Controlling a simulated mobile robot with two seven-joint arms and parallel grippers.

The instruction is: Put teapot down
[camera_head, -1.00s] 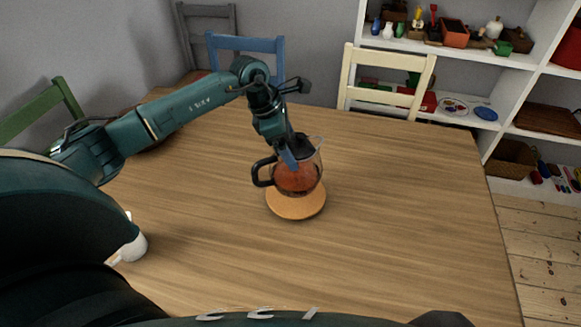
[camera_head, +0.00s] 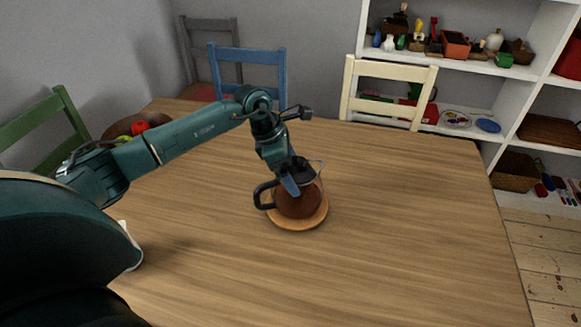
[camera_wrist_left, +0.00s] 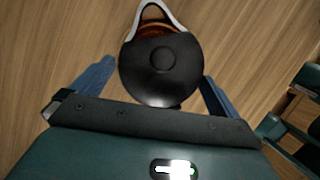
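A glass teapot (camera_head: 298,205) with dark brown contents, a black lid and a black handle at its left sits upright on a round wooden coaster (camera_head: 300,226) on the table. My left gripper (camera_head: 291,182) is at the top of the teapot, with one blue finger showing against its near side. In the left wrist view, the black lid (camera_wrist_left: 161,72) lies between the two spread blue fingers (camera_wrist_left: 160,88), with the spout beyond it. The fingers are wide apart; the right one is close to the lid, and contact is unclear. My right gripper is out of view.
The wooden table (camera_head: 400,220) is clear on the right and in front. A white cup (camera_head: 131,248) is partly hidden at the left. A fruit bowl (camera_head: 125,128) stands behind my left arm. Chairs and a white shelf (camera_head: 465,85) stand beyond.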

